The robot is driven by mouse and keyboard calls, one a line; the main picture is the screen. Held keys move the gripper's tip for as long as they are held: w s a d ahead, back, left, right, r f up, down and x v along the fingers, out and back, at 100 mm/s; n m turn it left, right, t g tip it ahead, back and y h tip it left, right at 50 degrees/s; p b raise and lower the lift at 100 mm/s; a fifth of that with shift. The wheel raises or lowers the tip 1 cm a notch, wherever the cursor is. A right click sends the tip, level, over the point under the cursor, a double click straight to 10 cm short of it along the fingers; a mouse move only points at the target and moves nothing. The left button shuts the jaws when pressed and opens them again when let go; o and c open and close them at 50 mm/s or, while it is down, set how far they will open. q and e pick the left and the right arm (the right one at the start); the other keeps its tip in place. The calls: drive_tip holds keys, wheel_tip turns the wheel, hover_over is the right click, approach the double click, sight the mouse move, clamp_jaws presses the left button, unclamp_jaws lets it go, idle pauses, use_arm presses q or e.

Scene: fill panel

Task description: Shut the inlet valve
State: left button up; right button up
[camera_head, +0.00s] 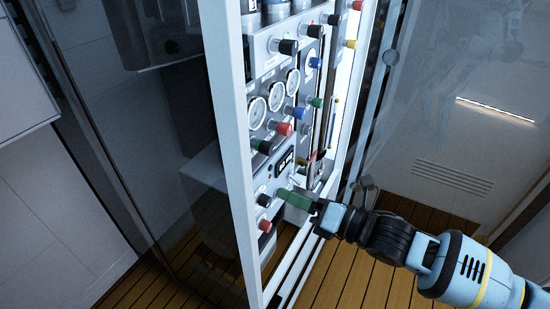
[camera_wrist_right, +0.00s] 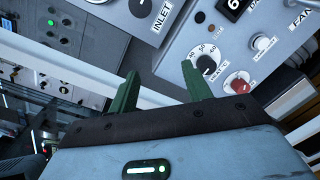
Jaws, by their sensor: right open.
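In the right wrist view, a dark round knob (camera_wrist_right: 143,7) sits beside a plate marked INLET (camera_wrist_right: 162,14). The frame's top edge cuts it off, so its setting cannot be read. My right gripper (camera_wrist_right: 161,82) has its two green fingers spread, with nothing between them. The INLET knob lies beyond the fingertips, apart from them. In the head view my right gripper (camera_head: 290,197) is at the lower part of the instrument panel (camera_head: 275,185), near its front. I cannot tell which knob there is the inlet one. My left gripper is not in view.
A numbered black dial knob (camera_wrist_right: 206,64), a red knob (camera_wrist_right: 238,84) and a white knob (camera_wrist_right: 262,42) sit close to the right finger. A pale cabinet frame post (camera_head: 232,150) stands left of the panel. A glass door (camera_head: 450,110) is at right.

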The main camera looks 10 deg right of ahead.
sight(272, 151)
drive_tip(key=w+d+r+n+b, duration=0.1)
drive_tip(key=w+d+r+n, duration=0.2)
drive_tip(key=r+n, duration=0.2)
drive_tip(key=shift+w+n+y+b, duration=0.3)
drive_tip(key=shift+w+n+b, duration=0.05)
drive_tip(key=shift+n, duration=0.45)
drive_tip(key=shift+a+r, duration=0.1)
drive_tip(key=shift+r, duration=0.05)
drive_tip(key=shift+x, duration=3.85)
drive_tip(key=c, duration=1)
drive_tip(key=shift+o, duration=0.2)
